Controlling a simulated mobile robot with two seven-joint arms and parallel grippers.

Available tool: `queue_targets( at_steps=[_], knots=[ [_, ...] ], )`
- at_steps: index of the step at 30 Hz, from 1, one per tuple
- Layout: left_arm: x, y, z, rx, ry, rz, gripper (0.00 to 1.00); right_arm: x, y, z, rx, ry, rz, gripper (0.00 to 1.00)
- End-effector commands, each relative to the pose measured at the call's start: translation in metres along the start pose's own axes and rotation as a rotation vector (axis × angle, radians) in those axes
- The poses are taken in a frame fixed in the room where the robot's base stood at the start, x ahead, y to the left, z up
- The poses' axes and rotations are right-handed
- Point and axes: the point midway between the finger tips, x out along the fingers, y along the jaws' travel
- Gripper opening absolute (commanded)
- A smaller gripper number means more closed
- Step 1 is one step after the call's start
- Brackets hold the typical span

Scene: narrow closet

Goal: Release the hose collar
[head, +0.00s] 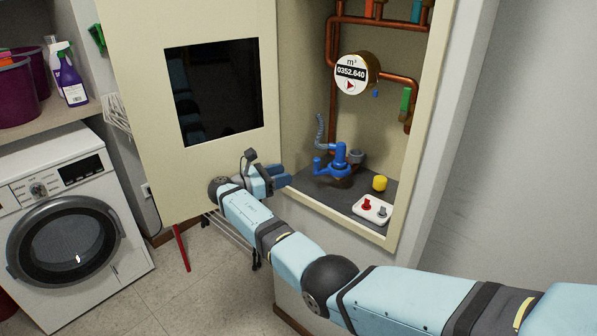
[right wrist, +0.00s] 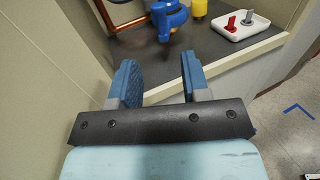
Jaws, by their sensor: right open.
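A blue fitting (head: 338,162) stands on the dark shelf of the wall cabinet, and its lower part shows at the top of the right wrist view (right wrist: 168,15). A grey ribbed hose (head: 319,128) rises at its left side, and a grey round part (head: 356,157) sits at its right. I cannot tell which part is the hose collar. My right gripper (head: 277,176) is at the left front edge of the cabinet, apart from the fitting. In the right wrist view its blue fingers (right wrist: 158,75) are spread and nothing is between them. My left gripper is not in view.
A yellow cylinder (head: 379,183) and a white tray (head: 372,209) with a red and a grey piece stand right of the fitting. Copper pipes (head: 331,85) and a round meter (head: 357,73) are above. The cabinet door (head: 150,100) stands open at left.

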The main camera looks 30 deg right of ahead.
Motion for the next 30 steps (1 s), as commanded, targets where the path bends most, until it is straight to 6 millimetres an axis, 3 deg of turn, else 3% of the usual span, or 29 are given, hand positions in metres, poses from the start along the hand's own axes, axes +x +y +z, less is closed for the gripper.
queue_targets(
  at_steps=[6, 14, 15, 19, 21, 23, 25, 30],
  knots=[
    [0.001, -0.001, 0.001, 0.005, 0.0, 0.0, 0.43, -0.021, 0.0, 0.0, 0.001, 0.001, 0.0, 0.43],
    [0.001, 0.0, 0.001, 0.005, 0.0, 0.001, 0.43, -0.022, 0.0, 0.0, 0.001, 0.0, -0.001, 0.43],
    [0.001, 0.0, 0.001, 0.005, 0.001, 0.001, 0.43, -0.022, 0.0, 0.0, 0.001, 0.0, -0.001, 0.4],
    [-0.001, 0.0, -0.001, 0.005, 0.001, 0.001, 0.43, -0.018, -0.001, -0.008, 0.017, 0.028, 0.009, 0.11],
    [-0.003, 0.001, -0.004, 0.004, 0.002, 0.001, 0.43, -0.009, -0.003, -0.023, 0.059, 0.084, 0.029, 0.0],
    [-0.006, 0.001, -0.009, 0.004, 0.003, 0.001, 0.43, 0.002, -0.006, -0.044, 0.124, 0.168, 0.051, 0.0],
    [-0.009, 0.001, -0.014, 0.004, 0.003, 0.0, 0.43, 0.018, -0.013, -0.077, 0.243, 0.311, 0.076, 0.0],
    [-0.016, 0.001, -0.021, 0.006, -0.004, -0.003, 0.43, 0.043, -0.037, -0.152, 0.633, 0.706, 0.058, 0.0]
  ],
)
